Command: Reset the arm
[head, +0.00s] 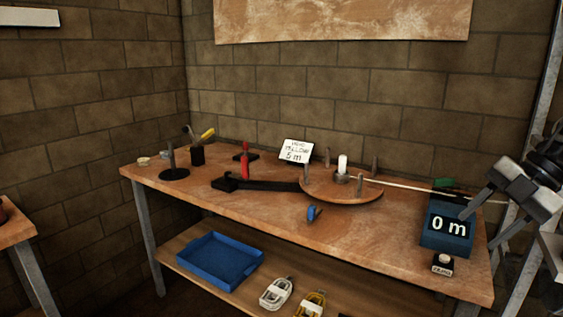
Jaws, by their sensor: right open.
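My right gripper (481,228) is at the right edge of the head view, its grey jaws open and pointing down-left, in front of or over the bench's right end. A round wooden flange plate (325,193) with several upright pegs and a white post (343,163) in its middle lies on the bench (255,207). A flat black arm (262,185) runs left from the plate. A thin pale line (400,186) runs from the post toward my right gripper; whether it touches the gripper I cannot tell. My left gripper is not in view.
A blue display (447,227) reads "0 m", with a small labelled box (442,264) before it. A white sign (296,151), a red upright tool (245,161), a black stand (173,172) and a tool cup (197,155) stand behind. A blue tray (207,261) is on the lower shelf.

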